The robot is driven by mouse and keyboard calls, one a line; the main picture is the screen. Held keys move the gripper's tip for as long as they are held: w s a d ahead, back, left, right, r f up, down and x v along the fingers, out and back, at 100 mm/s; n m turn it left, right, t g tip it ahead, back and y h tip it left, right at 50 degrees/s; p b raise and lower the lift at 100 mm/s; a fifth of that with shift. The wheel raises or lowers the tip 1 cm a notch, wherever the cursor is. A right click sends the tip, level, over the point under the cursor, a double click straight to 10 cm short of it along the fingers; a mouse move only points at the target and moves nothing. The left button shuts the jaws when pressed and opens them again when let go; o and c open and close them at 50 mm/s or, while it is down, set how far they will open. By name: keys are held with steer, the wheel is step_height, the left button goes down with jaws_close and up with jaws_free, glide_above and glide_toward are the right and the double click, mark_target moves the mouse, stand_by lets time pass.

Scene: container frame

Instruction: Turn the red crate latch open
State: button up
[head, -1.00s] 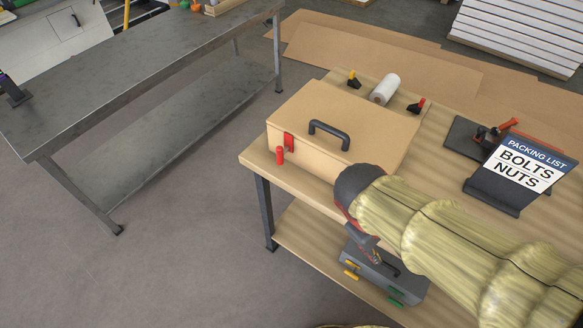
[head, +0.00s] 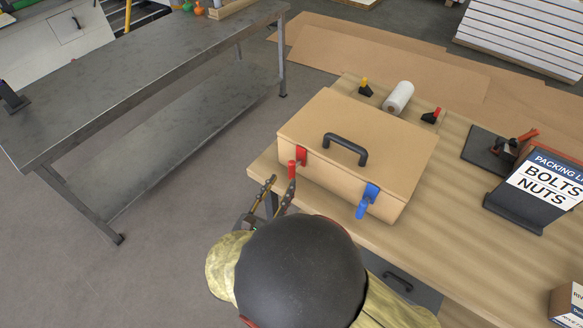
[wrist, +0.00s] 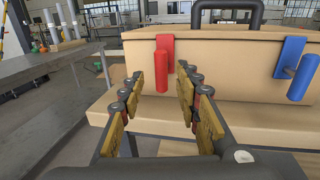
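The tan wooden crate (head: 330,168) stands on the wooden workbench. Its front carries a red latch (head: 301,156) at the left and a blue latch (head: 370,194) at the right. In the wrist view the red latch (wrist: 166,62) has a plate on the crate and a handle hanging down from it at its left; the blue latch (wrist: 296,72) is farther right. My gripper (head: 270,184) is in front of the crate, just left of and below the red latch. In the wrist view my gripper (wrist: 155,85) is open and empty, its fingers apart, with the red latch beyond the gap between them.
A black handle (head: 345,149) tops the crate. A white roll (head: 398,97) and small clamps stand behind it. A packing-list sign (head: 540,188) stands to the right. A grey metal table (head: 150,75) is at left, with clear floor between.

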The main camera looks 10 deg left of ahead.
mark_target(290, 171)
steer(key=w, duration=0.2)
steer(key=w+d+b, duration=0.1)
steer(key=w, duration=0.1)
steer(key=w+b, duration=0.1)
steer(key=w, duration=0.2)
steer(key=shift+w+d, duration=0.1)
steer(key=shift+d, duration=0.15)
steer(key=shift+c, duration=0.3)
steer(key=c, duration=0.8)
jaws_close()
